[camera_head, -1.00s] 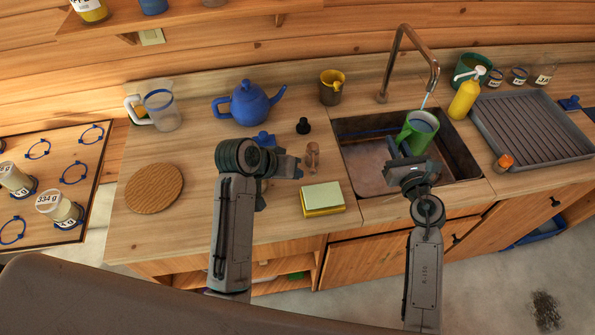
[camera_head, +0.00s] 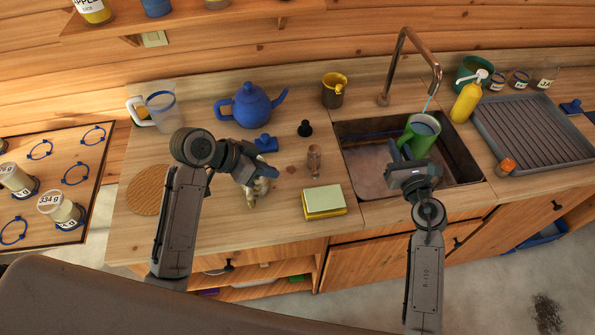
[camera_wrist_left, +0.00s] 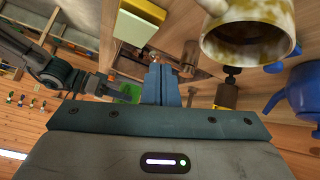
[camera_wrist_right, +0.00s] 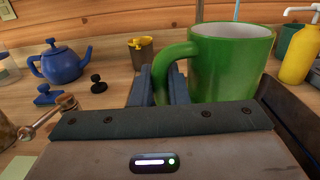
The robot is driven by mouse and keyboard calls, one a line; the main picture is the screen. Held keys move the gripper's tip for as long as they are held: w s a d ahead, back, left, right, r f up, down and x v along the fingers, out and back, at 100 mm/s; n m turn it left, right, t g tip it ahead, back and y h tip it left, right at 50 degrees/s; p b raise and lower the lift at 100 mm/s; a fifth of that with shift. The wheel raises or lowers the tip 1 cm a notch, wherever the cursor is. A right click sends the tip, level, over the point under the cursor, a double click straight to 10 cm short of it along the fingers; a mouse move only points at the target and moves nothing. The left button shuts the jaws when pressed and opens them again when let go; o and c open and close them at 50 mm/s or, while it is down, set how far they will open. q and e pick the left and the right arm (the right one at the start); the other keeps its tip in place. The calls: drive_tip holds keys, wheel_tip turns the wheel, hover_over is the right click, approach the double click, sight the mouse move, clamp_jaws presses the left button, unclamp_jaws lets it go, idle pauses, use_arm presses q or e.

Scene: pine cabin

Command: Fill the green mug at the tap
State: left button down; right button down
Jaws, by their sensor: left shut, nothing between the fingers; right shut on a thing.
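The green mug (camera_head: 418,138) is upright in the sink (camera_head: 371,172), under the copper tap (camera_head: 404,55). A thin blue water stream (camera_head: 429,103) runs from the spout into the mug, and bluish liquid shows inside. My right gripper (camera_wrist_right: 162,84) is shut on the handle of the green mug (camera_wrist_right: 232,62), at its left side. My left gripper (camera_wrist_left: 161,84) is shut and empty above the counter, left of the sink. A mottled cream mug (camera_wrist_left: 252,38) is close to it; in the head view this mug is partly hidden by the gripper.
A yellow soap bottle (camera_head: 465,103) and grey drying rack (camera_head: 530,130) are on the right.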

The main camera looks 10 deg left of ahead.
sight(315, 161)
use_arm(q)
drive_tip(key=a+m, duration=0.1)
drive_tip(key=a+m+h, duration=0.1)
drive_tip(key=m, duration=0.1)
drive_tip(key=a+m, duration=0.2)
drive_tip(key=shift+w+a+g, duration=0.1)
drive_tip(key=shift+w+g, duration=0.3)
use_arm(e)
drive_tip(key=shift+r, duration=0.1)
use_arm(q)
drive_tip(key=x, duration=0.9)
drive_tip(key=shift+d+f, duration=0.1)
drive_tip(key=shift+d, duration=0.35)
drive_tip(key=shift+w+d+r, duration=0.1)
drive_tip(key=shift+w+d, duration=0.1)
drive_tip(key=shift+d, duration=0.3)
drive_tip(key=shift+w+d+r, duration=0.1)
drive_tip(key=shift+w+d, duration=0.1)
drive_tip(key=shift+d, duration=0.3)
drive_tip(key=shift+w+d+r, duration=0.15)
drive_tip(key=shift+w+d, duration=0.15)
drive_tip(key=shift+d, duration=0.5)
use_arm(e)
drive_tip(key=shift+d, duration=0.1)
